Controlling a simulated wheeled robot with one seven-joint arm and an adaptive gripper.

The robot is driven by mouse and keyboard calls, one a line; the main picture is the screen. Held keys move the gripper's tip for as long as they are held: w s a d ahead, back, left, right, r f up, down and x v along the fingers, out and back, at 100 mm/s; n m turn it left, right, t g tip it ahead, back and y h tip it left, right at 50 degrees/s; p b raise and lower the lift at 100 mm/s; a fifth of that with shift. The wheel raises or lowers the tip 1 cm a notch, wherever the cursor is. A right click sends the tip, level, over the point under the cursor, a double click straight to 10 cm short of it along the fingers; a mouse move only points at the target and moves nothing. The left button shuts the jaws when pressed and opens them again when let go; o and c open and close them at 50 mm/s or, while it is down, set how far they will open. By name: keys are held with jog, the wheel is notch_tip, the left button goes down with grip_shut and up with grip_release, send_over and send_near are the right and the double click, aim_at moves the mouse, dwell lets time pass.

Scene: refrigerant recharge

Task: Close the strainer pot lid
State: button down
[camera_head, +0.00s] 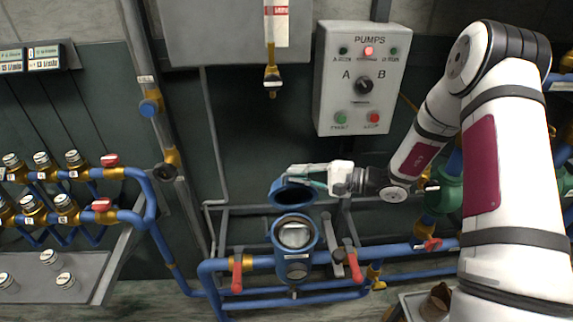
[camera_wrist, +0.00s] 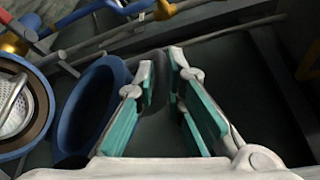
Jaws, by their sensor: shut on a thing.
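The strainer pot (camera_head: 296,262) is a blue round housing on the blue pipework, its mouth open with a metal basket (camera_head: 295,235) inside. It also shows at the left edge of the wrist view (camera_wrist: 45,125). The blue lid (camera_head: 291,204) stands open behind the pot, its dark hollow inside showing; the lid is beside the pot mouth in the wrist view (camera_wrist: 119,70). My gripper (camera_head: 292,177), with teal finger pads, is at the lid's upper edge, reaching in from the right. In the wrist view my fingers (camera_wrist: 163,72) are around a dark part next to the lid; the exact contact is hard to see.
Red-handled valves (camera_head: 237,274) (camera_head: 354,265) flank the pot. A pump control box (camera_head: 362,80) hangs on the wall above my gripper. A brass-ended pipe (camera_head: 272,78) hangs above the lid. Several gold valves on a blue manifold (camera_head: 135,172) are at left.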

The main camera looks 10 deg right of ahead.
jog(key=s+f+n+t+p, duration=0.1)
jog(key=s+f+n+p, duration=0.1)
jog(key=s+f, duration=0.4)
jog(key=shift+s+d+f+n+y+p, duration=0.15)
jog(key=shift+s+n+y+p, duration=0.3)
jog(key=shift+s, duration=0.9)
jog(key=c, duration=1.7)
grip_release()
jog(key=shift+s, duration=0.1)
jog(key=v, duration=1.2)
